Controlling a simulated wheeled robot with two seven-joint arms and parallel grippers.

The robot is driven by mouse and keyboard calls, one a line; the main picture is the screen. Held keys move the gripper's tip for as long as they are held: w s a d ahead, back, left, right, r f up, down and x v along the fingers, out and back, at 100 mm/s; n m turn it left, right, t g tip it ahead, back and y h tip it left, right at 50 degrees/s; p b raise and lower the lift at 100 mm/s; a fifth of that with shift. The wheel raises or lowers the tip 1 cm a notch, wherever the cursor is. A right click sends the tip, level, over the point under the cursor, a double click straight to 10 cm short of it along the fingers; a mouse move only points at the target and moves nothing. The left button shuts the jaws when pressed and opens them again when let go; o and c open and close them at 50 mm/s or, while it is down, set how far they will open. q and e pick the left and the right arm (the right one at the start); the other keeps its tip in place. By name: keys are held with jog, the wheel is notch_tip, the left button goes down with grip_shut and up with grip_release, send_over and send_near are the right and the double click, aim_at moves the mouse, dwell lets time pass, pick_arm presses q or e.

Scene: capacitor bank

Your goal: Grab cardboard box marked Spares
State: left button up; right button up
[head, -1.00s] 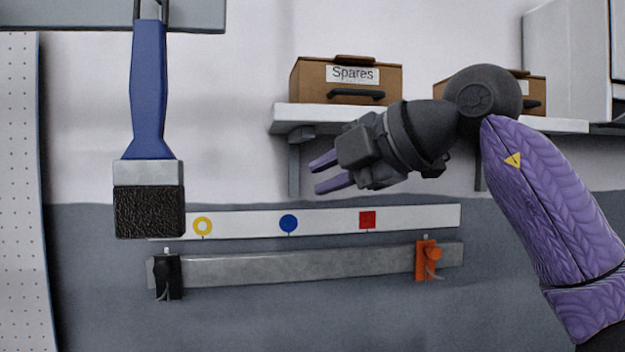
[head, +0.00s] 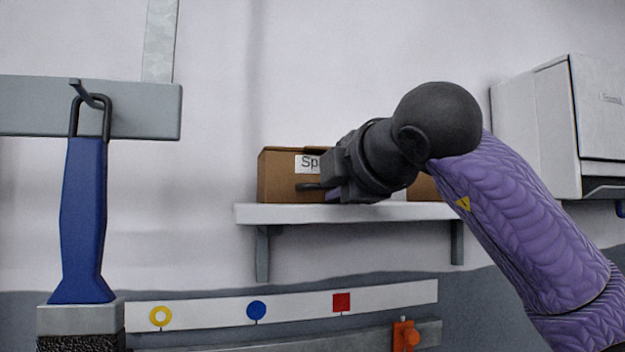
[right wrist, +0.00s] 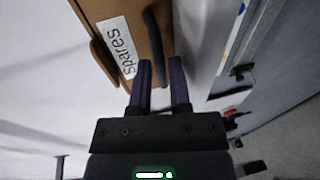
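The brown cardboard box marked Spares (head: 280,178) stands on the white wall shelf (head: 290,214). Its white label is partly hidden by my right gripper (head: 333,194) in the head view. The box also shows in the right wrist view (right wrist: 110,12), with the label readable and a dark handle (right wrist: 153,38) on its front. My right gripper is at the box front, its purple fingers (right wrist: 161,66) apart. The handle lies in line with the gap between the fingertips; I cannot tell how deep it sits between them. My left gripper is out of view.
A second brown box (head: 424,188) on the shelf is mostly hidden behind my right arm. A white cabinet (head: 535,130) hangs at the right. A blue-handled brush (head: 84,220) hangs at the left. Below the shelf are a marked strip (head: 205,312) and an orange clamp (head: 404,337).

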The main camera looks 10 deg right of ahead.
jog(key=shift+s, duration=0.1)
grip_shut()
